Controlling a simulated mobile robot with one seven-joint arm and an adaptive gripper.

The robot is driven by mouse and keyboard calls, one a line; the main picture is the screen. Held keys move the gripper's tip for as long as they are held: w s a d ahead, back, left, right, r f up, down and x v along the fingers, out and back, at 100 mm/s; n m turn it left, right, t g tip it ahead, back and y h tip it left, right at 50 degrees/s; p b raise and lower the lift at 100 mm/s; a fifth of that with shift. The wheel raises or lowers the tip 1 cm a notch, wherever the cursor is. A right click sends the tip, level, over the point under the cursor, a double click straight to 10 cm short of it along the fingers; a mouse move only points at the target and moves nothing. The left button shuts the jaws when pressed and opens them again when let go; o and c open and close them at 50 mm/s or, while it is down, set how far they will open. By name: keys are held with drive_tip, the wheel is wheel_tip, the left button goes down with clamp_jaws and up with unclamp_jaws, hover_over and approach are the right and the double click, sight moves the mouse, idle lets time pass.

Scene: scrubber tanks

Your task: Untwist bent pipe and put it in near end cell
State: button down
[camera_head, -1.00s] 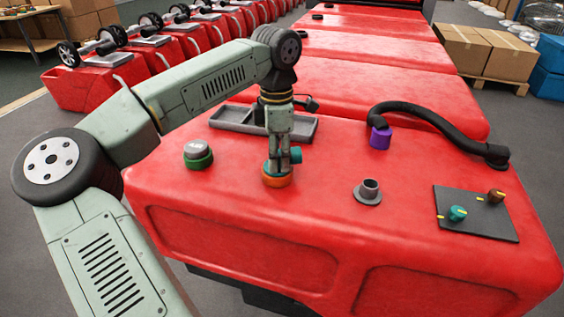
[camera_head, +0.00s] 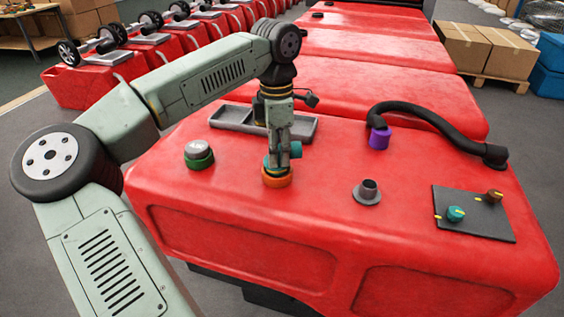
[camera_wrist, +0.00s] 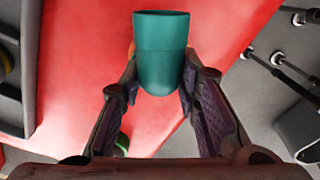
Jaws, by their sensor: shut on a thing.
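The teal bent pipe (camera_head: 294,150) stands at the orange collar (camera_head: 277,180) on top of the red tank, its open end pointing right. My gripper (camera_head: 279,163) is over the collar, pointing down, and shut on the pipe. The wrist view shows the teal pipe (camera_wrist: 160,50) between the two fingers, which hide part of it. Whether its lower end is still seated in the collar is hidden. The grey tray with cells (camera_head: 232,125) lies behind my gripper, partly covered by it, and its visible cells look empty.
A green-ringed cap (camera_head: 198,155) stands to the left. A grey spout (camera_head: 368,192), a black hose (camera_head: 430,117) with a purple end (camera_head: 380,138) and a dark panel with knobs (camera_head: 475,214) are to the right. The red top (camera_head: 310,225) in front is clear.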

drive_tip(key=shift+r+p, duration=1.6)
drive_tip(key=shift+r, duration=0.75)
drive_tip(key=shift+d, duration=0.1)
